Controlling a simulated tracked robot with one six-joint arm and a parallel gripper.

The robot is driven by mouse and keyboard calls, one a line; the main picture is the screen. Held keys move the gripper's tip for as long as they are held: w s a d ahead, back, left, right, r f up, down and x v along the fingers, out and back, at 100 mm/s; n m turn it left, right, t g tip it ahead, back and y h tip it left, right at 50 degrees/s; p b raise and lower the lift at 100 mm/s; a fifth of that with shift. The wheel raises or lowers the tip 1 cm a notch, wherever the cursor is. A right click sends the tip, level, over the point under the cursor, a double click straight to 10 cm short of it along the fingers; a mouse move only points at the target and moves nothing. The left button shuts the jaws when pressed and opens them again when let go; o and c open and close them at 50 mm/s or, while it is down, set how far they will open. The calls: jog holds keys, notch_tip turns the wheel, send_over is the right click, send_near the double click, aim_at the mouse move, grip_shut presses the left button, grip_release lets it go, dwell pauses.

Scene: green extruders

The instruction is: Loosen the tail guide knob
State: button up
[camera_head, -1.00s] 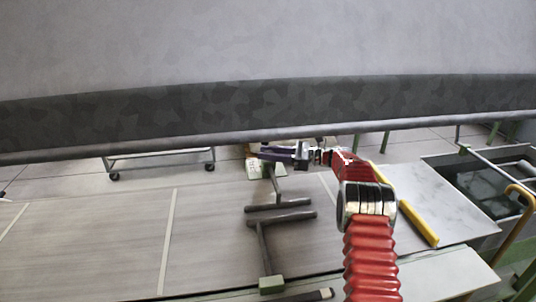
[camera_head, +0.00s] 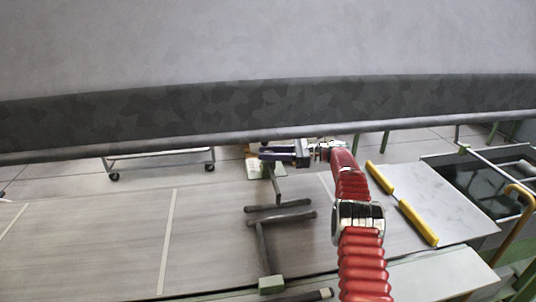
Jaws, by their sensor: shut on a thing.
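The tail guide has grey bars (camera_head: 284,213) low over the pale table, with a green block at the near end (camera_head: 271,285) and a pale green-edged mount at the far end (camera_head: 258,170). My gripper (camera_head: 264,153), with dark purple-blue fingers, reaches left to the far mount. It is shut on the tail guide knob there. The knob itself is too small and too covered by the fingers to make out. My red arm comes up from the lower right.
A long grey rail (camera_head: 220,140) and dark camouflage-like band cross above the gripper. Yellow handles (camera_head: 418,222) lie on the grey plate at right. A dark open bin (camera_head: 490,182) stands beyond. The table at left is clear.

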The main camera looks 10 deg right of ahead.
jog(key=shift+r, duration=0.15)
jog(key=o, duration=1)
jog(key=shift+o, duration=0.2)
jog(key=shift+d, duration=0.1)
jog(key=s+d, duration=0.1)
jog(key=d, duration=0.6)
jog(key=shift+s, duration=0.2)
jog(key=shift+d, duration=0.1)
